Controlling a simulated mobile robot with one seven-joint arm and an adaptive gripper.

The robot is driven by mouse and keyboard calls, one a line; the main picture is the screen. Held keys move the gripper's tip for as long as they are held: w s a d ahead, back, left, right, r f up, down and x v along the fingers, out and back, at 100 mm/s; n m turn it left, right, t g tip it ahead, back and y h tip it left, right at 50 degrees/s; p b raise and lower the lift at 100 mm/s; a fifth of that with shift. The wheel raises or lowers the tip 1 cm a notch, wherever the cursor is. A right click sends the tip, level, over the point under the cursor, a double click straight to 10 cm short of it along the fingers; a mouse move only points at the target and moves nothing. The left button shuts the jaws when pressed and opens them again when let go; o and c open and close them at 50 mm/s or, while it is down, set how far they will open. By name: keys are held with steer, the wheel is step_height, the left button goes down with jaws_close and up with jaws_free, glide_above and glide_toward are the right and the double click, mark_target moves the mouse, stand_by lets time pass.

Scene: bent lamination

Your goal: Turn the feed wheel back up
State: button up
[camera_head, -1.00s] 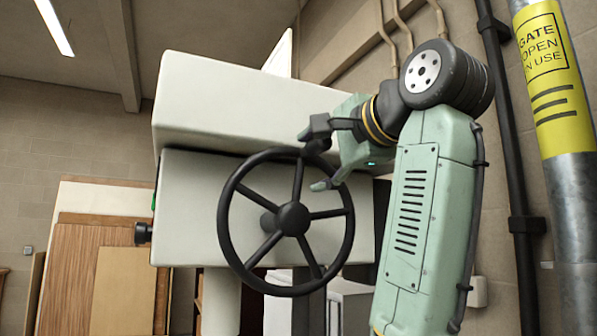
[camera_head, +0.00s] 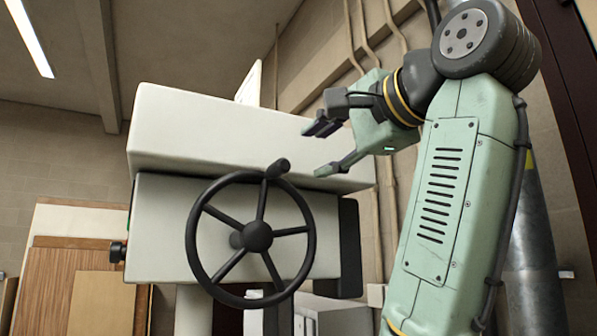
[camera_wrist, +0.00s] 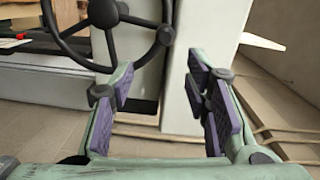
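The feed wheel (camera_head: 251,175) is a black spoked handwheel on the front of a pale grey machine. Its crank knob (camera_head: 278,168) stands at the top of the rim, slightly right of the hub (camera_head: 257,237). My gripper (camera_head: 322,149) is open and empty, to the right of and a little above the knob, apart from it. In the wrist view the open fingers (camera_wrist: 160,88) have nothing between them. The wheel's lower part (camera_wrist: 75,57) shows at the upper left there, with the knob (camera_wrist: 165,35) beyond the fingers. The wheel's top is cut off in that view.
The machine's grey housing (camera_head: 230,135) stands right behind the wheel. Wooden boards (camera_head: 55,285) lean at the left wall. A metal pipe (camera_head: 535,230) rises behind my arm at the right. Thin pipes run up the back wall.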

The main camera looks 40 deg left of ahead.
steer(key=shift+s+a+f, duration=0.1)
steer(key=shift+s+f, duration=0.15)
steer(key=shift+f, duration=0.15)
steer(key=shift+v, duration=1.55)
steer(key=shift+s, duration=0.1)
